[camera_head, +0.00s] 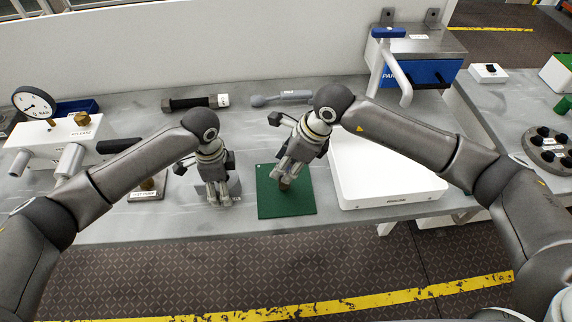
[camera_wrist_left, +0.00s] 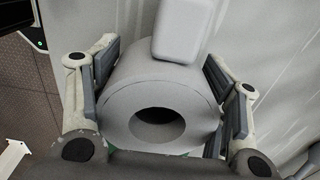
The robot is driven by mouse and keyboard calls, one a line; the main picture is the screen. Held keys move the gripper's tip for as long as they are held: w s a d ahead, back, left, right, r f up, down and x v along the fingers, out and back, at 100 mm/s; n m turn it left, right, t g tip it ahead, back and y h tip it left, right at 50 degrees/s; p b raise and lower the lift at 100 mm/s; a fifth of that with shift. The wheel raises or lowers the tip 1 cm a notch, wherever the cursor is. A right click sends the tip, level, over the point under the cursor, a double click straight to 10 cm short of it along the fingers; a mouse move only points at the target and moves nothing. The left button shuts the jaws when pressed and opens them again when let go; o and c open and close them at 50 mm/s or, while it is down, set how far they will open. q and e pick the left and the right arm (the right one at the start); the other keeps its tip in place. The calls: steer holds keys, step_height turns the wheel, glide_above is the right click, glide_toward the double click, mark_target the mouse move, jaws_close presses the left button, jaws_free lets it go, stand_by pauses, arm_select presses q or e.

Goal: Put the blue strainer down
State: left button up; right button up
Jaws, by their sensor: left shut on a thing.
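My left gripper (camera_head: 219,196) is low over the front of the grey bench, left of the green mat. In the left wrist view its pads sit on both sides of a grey hollow cylinder (camera_wrist_left: 160,88) with a dark round bore, and it is shut on this. The part looks grey there, and no part that is clearly a blue strainer shows. In the head view the gripper mostly hides it. My right gripper (camera_head: 286,182) points down over the green mat (camera_head: 291,207). A small brownish thing shows at its fingertips; whether it is held is unclear.
A white flat box (camera_head: 390,190) stands right of the mat. A dark-handled tool (camera_head: 193,102) and a grey tool (camera_head: 280,98) lie behind. A gauge block (camera_head: 62,135) is at left, a blue-fronted machine (camera_head: 425,74) at back right. Bare bench lies between left gripper and mat.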

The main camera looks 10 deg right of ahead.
steer(key=shift+f, duration=0.5)
steer(key=shift+f, duration=0.15)
steer(key=o, duration=1)
steer(key=shift+o, duration=0.2)
steer(key=v, duration=1.2)
steer(key=shift+r, duration=0.25)
arm_select(q)
steer(key=o, duration=1.2)
steer(key=shift+c, duration=0.2)
